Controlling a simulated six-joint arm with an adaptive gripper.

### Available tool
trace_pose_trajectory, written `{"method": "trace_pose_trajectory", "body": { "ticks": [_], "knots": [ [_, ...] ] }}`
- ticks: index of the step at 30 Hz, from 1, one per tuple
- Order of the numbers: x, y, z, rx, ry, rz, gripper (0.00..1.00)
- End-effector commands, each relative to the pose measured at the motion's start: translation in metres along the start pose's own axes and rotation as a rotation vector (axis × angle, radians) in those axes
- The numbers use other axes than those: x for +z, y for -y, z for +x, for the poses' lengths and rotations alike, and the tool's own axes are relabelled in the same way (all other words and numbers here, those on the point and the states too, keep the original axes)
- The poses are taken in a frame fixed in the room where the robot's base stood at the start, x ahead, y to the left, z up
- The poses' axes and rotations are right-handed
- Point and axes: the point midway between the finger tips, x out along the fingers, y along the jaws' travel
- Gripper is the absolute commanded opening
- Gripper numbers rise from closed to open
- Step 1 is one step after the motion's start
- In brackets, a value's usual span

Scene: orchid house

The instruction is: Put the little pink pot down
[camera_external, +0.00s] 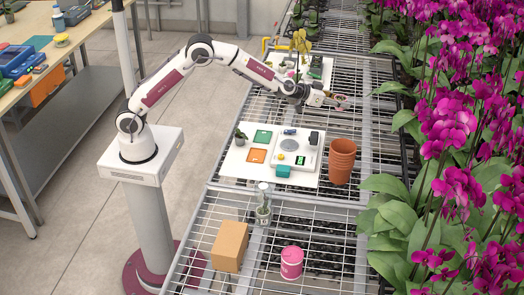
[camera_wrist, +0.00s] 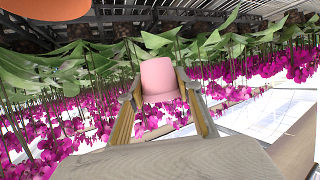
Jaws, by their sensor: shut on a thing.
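The little pink pot (camera_wrist: 159,78) is between the two fingers of my gripper (camera_wrist: 160,95) in the wrist view. The fingers touch its left and right sides, and the gripper is shut on it. In the external view my gripper (camera_external: 334,99) is at the end of the outstretched arm, above the wire bench beyond the white board. The pot is small there and hard to make out between the fingers. It is held in the air, clear of the bench.
A white board (camera_external: 237,171) bears a scale (camera_external: 289,145), an orange square and a small plant. Stacked terracotta pots (camera_external: 342,160) stand at its right. A cardboard box (camera_external: 230,246), pink tub (camera_external: 292,262) and glass jar (camera_external: 263,208) stand nearer. Orchids (camera_external: 470,140) line the right.

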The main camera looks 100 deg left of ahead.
Motion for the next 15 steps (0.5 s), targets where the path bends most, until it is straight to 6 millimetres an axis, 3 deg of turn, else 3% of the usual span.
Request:
{"method": "trace_pose_trajectory", "body": {
  "ticks": [15],
  "knots": [
    [0.005,-0.041,-0.007,-0.079,-0.001,-0.033,0.09]
  ]
}}
